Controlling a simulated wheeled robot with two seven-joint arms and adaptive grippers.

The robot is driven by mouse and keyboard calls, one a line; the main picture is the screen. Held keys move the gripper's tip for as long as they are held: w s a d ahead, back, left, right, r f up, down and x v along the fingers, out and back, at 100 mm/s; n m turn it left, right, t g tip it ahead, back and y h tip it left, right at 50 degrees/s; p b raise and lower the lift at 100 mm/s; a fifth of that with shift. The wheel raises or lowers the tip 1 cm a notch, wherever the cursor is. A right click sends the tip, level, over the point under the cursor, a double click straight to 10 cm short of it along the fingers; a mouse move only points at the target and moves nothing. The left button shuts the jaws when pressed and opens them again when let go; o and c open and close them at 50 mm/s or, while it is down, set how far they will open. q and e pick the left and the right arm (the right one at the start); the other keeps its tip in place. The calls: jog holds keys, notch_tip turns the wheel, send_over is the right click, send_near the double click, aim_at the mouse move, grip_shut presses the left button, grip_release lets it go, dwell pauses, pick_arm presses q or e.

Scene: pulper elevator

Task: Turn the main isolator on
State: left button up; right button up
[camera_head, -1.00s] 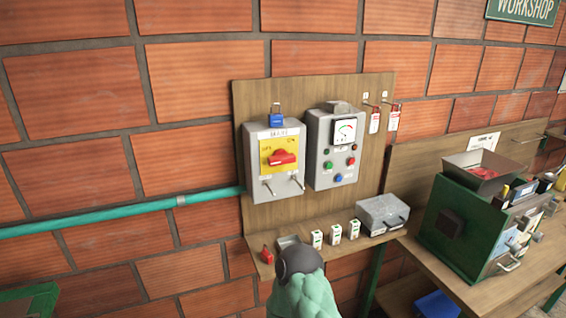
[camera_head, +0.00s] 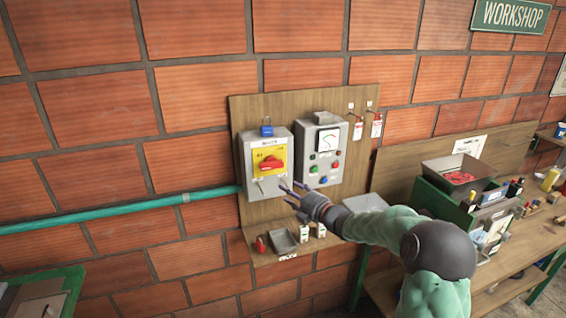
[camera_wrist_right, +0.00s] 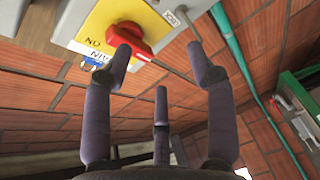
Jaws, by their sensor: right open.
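The main isolator is a grey box (camera_head: 249,152) on a wooden board, with a yellow plate (camera_head: 285,157) and a red rotary handle (camera_head: 270,163). A blue padlock (camera_head: 266,130) is at the top of the box. In the right wrist view the red handle (camera_wrist_right: 133,40) sits close beyond the fingers on the yellow plate (camera_wrist_right: 100,22). My right gripper (camera_head: 290,188) is open and empty, just below and right of the handle in the head view. Its fingers (camera_wrist_right: 165,75) are spread in the wrist view. I cannot tell whether a finger touches the handle. My left gripper is out of view.
A grey meter panel (camera_head: 322,150) is mounted right of the isolator. Red-and-white tags (camera_head: 376,126) hang on the board. A shelf below holds a tray (camera_head: 284,241) and small boxes (camera_head: 304,234).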

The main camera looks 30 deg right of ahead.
jog(key=n, duration=0.2)
send_near(275, 166)
jog(key=s, duration=0.2)
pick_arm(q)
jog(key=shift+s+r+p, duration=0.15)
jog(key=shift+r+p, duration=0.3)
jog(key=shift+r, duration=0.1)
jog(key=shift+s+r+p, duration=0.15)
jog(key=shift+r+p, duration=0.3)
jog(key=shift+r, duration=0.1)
pick_arm(e)
jog(key=shift+t, duration=0.3)
jog(key=w, duration=0.7)
jog(key=w+a, duration=0.1)
jog(key=w, duration=0.3)
jog(key=shift+a+f, duration=0.1)
jog(key=shift+f, duration=0.1)
grip_shut()
